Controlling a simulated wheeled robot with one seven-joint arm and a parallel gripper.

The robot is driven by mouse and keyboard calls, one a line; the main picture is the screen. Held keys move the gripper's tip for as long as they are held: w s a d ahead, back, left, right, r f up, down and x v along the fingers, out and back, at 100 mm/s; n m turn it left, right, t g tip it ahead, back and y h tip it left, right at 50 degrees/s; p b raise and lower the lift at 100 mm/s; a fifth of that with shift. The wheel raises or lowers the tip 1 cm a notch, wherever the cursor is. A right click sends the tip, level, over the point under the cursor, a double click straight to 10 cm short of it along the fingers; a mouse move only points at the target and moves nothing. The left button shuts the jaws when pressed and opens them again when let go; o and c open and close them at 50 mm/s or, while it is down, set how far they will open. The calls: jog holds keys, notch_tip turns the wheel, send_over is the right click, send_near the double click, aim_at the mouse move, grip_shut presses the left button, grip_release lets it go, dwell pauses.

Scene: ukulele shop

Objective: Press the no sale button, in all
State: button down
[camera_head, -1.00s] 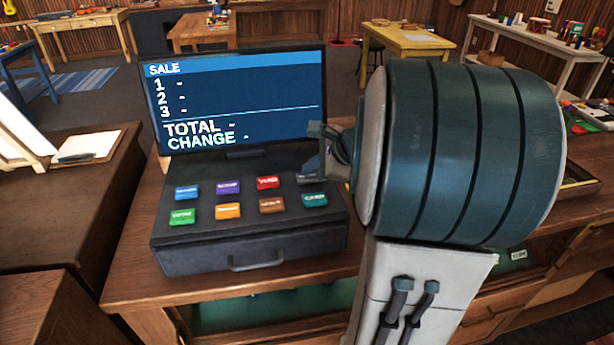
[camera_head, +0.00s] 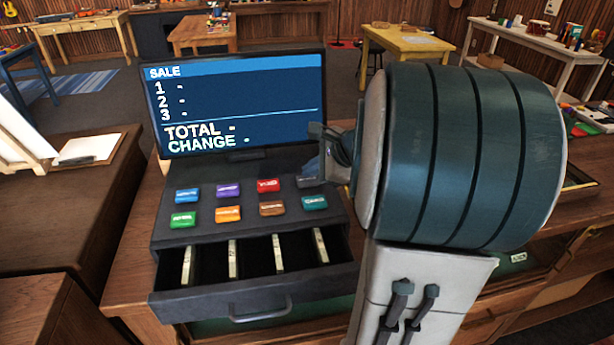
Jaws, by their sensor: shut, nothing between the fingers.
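The cash register (camera_head: 165,232) stands on the wooden counter, with coloured buttons in two rows. A dark grey button (camera_head: 307,182) sits at the right end of the back row, partly hidden by my gripper; its label cannot be read, so I cannot confirm it is the no sale button. My gripper (camera_head: 322,158) is shut and empty, over or against this grey button; contact is hard to tell. The register's drawer (camera_head: 228,300) is open, showing upright dividers. The screen (camera_head: 238,104) reads SALE, with TOTAL and CHANGE blank.
My arm covers the right side of the counter. The red button (camera_head: 268,185) and teal button (camera_head: 314,202) lie close to my gripper. The open drawer juts out over the counter's front. A notepad with a dark object (camera_head: 88,150) lies on the left desk.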

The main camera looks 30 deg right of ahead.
aim_at(312, 180)
jog(key=shift+r, duration=0.45)
jog(key=shift+r, duration=0.1)
notch_tip(312, 180, up, 5)
jog(key=p, duration=0.4)
dwell(0.6)
jog(key=s+a+n+g, duration=0.1)
jog(key=s+a+n, duration=0.2)
jog(key=a, duration=0.1)
jog(key=s+a+f+n+g, duration=0.1)
jog(key=s+a+n, duration=0.2)
jog(key=a+n, duration=0.1)
jog(key=s+a+n+g, duration=0.1)
jog(key=s+a+n, duration=0.2)
jog(key=a, duration=0.1)
jog(key=shift+f+n+g+h, duration=0.25)
jog(key=shift+n+g+h, duration=0.05)
jog(key=shift+n+h, duration=0.1)
jog(key=s+a+n+h, duration=0.1)
jog(key=s+n, duration=0.1)
jog(key=n, duration=0.1)
jog(key=s+f+n, duration=0.1)
jog(key=s+n, duration=0.2)
jog(key=s+a+n+g+h, duration=0.1)
jog(key=s+n, duration=0.2)
jog(key=shift+s+a+f+n+h, duration=0.2)
jog(key=shift+a+f+n+h, duration=0.1)
jog(key=shift+a+f+n, duration=0.1)
jog(key=shift+s+d+n+h, duration=0.1)
jog(key=shift+s+n+h, duration=0.25)
jog(key=shift+n, duration=0.35)
